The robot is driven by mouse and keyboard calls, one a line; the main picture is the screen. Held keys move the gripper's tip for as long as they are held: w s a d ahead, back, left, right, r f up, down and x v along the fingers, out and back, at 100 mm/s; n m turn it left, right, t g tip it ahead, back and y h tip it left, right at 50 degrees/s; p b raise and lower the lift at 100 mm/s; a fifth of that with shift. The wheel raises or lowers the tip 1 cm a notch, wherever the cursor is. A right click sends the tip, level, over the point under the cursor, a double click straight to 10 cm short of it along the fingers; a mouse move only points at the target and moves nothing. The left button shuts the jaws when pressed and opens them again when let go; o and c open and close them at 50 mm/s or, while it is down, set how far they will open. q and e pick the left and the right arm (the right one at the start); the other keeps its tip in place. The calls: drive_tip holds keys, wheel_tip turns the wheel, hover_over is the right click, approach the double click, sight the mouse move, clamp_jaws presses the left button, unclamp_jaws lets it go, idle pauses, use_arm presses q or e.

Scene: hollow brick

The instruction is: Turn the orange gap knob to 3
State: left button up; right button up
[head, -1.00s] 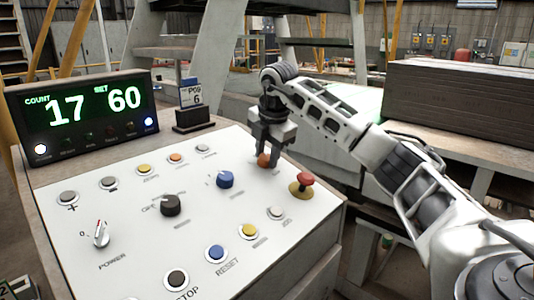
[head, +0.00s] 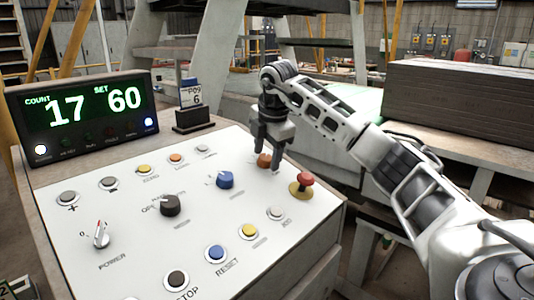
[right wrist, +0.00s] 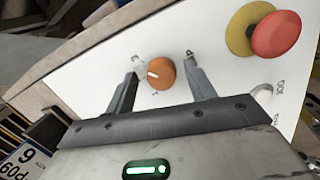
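The orange gap knob (head: 264,160) sits at the upper right of the white control panel (head: 120,235). In the right wrist view the orange knob (right wrist: 161,73) shows whole, with a pale pointer mark on its left side; the scale digits around it are too small to read. My right gripper (head: 266,168) points down at the knob. In the right wrist view its two fingers (right wrist: 160,85) stand apart, one on each side of the knob, with a gap to it on both sides. My left gripper is not in view.
A red mushroom button (head: 305,179) on a yellow base stands just right of the knob. A blue knob (head: 225,180) and a black knob (head: 170,205) lie to its left. A display (head: 85,112) reads COUNT 17, SET 60. A small sign (head: 193,95) shows a 6.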

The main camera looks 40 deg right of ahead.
drive_tip(key=v, duration=1.6)
drive_tip(key=shift+s+f, duration=0.1)
drive_tip(key=shift+f, duration=0.05)
